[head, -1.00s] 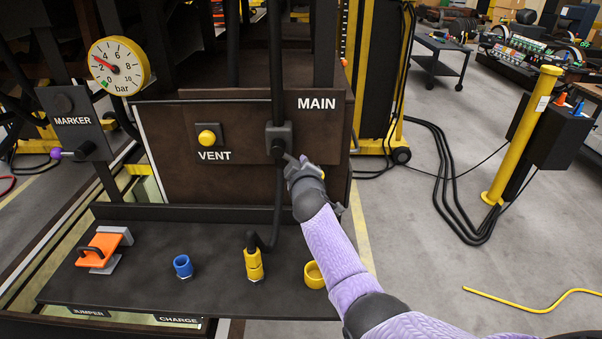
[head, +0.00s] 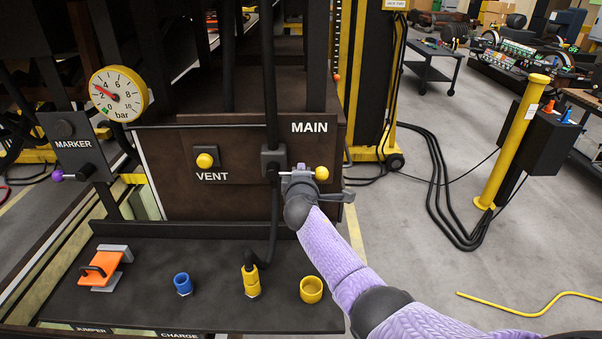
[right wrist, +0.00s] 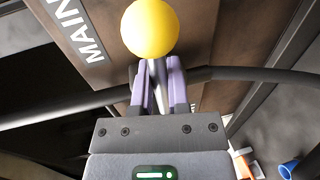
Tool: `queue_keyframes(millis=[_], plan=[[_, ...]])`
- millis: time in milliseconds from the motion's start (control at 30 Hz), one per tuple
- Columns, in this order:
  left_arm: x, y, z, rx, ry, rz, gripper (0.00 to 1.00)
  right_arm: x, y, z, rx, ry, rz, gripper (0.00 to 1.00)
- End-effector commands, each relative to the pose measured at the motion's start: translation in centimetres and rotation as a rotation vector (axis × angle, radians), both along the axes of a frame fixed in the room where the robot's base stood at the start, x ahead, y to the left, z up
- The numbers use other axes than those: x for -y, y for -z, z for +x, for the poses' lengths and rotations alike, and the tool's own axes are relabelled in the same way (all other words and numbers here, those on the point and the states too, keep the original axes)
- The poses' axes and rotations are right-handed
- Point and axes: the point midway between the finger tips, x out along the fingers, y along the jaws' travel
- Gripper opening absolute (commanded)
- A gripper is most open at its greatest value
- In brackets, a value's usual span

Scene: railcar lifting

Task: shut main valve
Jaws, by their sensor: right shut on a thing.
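The main valve (head: 273,162) is a dark block on the brown panel, left of and below the word MAIN. Its lever points to the right, roughly level, and ends in a yellow ball (head: 321,173). My right gripper (head: 300,178) is shut on the lever between the block and the ball. In the right wrist view, the purple-sided fingers (right wrist: 158,90) close around the grey lever shaft just below the yellow ball (right wrist: 150,28). The gripper hides part of the lever in the head view. My left gripper is not in view.
A yellow VENT knob (head: 205,160) is left of the valve. A black hose runs past the valve.

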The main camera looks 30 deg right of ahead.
Motion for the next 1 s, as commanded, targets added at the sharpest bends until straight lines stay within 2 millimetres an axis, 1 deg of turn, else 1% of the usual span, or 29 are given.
queue_keyframes(millis=[500,533,567,600,667,700,1000], plan=[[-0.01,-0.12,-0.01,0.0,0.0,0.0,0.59,-0.01,-0.24,0.04,-0.006,-0.001,-0.016,0.0],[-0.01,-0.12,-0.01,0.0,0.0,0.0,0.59,-0.01,-0.24,0.04,-0.006,-0.001,-0.015,0.24],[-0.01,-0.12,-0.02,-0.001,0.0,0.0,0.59,-0.02,-0.24,0.04,-0.006,-0.001,-0.015,0.3],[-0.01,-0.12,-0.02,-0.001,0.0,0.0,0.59,-0.01,-0.23,0.04,-0.006,-0.001,-0.015,0.39],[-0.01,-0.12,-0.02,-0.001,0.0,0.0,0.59,-0.02,-0.2,0.03,-0.006,-0.001,-0.015,0.51],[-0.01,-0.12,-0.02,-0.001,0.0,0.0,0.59,-0.02,-0.19,0.03,-0.007,-0.001,-0.015,0.53],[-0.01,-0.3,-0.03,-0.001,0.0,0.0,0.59,-0.19,-0.25,-0.22,-0.006,-0.001,-0.014,0.53]])
